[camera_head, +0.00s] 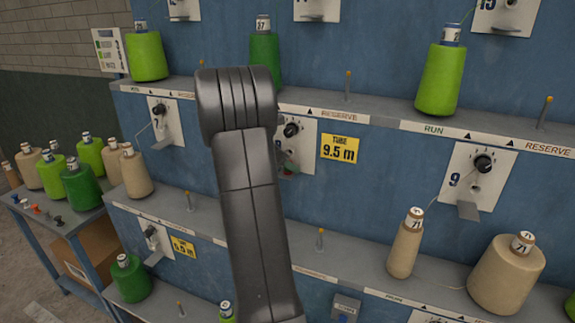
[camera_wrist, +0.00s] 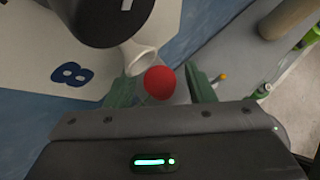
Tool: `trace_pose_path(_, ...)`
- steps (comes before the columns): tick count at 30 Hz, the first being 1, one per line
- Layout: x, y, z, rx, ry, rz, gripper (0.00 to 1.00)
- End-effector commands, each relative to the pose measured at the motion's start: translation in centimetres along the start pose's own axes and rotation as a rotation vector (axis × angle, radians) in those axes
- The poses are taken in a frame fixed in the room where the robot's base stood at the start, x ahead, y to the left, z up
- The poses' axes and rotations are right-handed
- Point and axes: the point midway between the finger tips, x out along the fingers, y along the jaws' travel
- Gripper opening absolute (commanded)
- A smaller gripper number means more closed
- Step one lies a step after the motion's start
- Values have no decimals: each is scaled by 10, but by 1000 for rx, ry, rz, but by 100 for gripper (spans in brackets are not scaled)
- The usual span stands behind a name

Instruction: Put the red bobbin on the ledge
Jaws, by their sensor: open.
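A round red thing (camera_wrist: 160,82), which may be the end of the red bobbin, shows in the wrist view beside a pale flared piece (camera_wrist: 141,58) on the number 8 panel. My gripper (camera_wrist: 163,88) is open, with one green finger on each side of it; I cannot tell whether they touch it. Grey ledges run along the blue wall, one above (camera_head: 390,117) and one below (camera_head: 345,262) that panel; I cannot tell which is meant.
Tan cones (camera_head: 405,245) and (camera_head: 507,275) stand on the lower ledge at right. Green cones (camera_head: 441,78) stand on the upper ledge. Thin posts (camera_head: 320,240) rise from the ledges. A cart (camera_head: 75,222) with several cones stands at left. The lower ledge is clear around the near post.

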Motion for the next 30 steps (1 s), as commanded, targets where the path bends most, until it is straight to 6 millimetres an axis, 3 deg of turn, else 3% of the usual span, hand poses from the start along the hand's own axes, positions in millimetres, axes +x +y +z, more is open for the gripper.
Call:
trace_pose_path(16,-103,1,-1,0,-1,3,49)
trace_pose_path(21,-117,0,0,0,0,2,49)
trace_pose_path(30,-119,0,0,0,0,1,49)
